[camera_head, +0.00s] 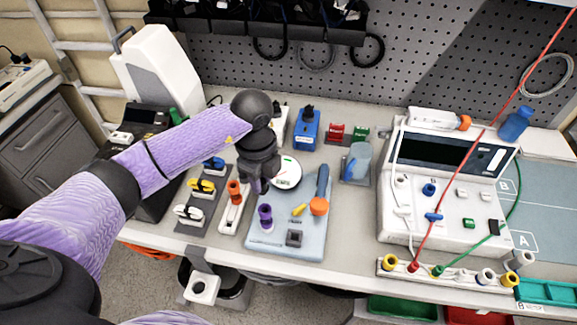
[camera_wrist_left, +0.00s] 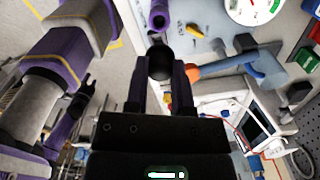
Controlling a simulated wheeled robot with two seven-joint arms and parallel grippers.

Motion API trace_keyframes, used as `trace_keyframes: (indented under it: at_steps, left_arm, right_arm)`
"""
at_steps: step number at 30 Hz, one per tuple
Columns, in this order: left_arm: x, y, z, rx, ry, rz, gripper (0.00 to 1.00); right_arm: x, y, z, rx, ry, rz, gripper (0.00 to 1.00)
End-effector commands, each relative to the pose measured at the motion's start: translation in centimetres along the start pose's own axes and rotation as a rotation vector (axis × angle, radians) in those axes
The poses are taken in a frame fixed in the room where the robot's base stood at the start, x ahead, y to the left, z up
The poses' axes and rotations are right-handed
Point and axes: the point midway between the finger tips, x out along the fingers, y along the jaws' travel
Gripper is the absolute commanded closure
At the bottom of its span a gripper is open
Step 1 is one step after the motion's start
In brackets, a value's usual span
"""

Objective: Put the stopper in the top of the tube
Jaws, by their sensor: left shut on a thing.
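My left gripper (camera_head: 259,187) is above the blue tray, shut on a dark round stopper (camera_wrist_left: 160,63). The stopper shows between the two fingertips (camera_wrist_left: 160,82) in the left wrist view. In the head view the gripper hides it. The purple tube (camera_head: 265,218) stands upright on the blue tray (camera_head: 285,240), below the fingertips and a little toward the front. The tube also shows in the left wrist view (camera_wrist_left: 159,16), just beyond the stopper and apart from it in the picture. A dark pronged part of my other arm may show at left there; its jaws are unclear.
A round gauge (camera_head: 286,172) sits behind. An orange-topped holder (camera_head: 234,195) stands left. A large pump unit (camera_head: 440,190) fills the right.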

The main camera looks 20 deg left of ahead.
Motion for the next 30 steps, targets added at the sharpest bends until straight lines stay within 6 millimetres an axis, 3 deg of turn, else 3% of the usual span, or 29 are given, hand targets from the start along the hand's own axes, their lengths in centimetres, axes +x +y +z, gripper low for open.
trace_keyframes:
  at_steps: [8,15,18,30]
  left_arm:
    - [2.3,0.1,0.1,0.006,-0.001,0.001,1.00]
    - [5.6,0.1,0.1,0.006,-0.001,0.002,1.00]
    - [4.9,0.1,0.1,0.006,-0.001,0.000,1.00]
    - [5.1,0.1,0.1,0.006,-0.003,0.000,1.00]
  right_arm:
    - [2.0,0.6,0.3,-0.006,-0.002,0.010,0.41]
    - [5.1,1.5,0.9,-0.015,-0.011,0.025,0.41]
    - [4.4,1.6,0.9,-0.016,-0.011,0.027,0.41]
    - [4.3,1.2,0.8,-0.013,-0.011,0.021,0.41]
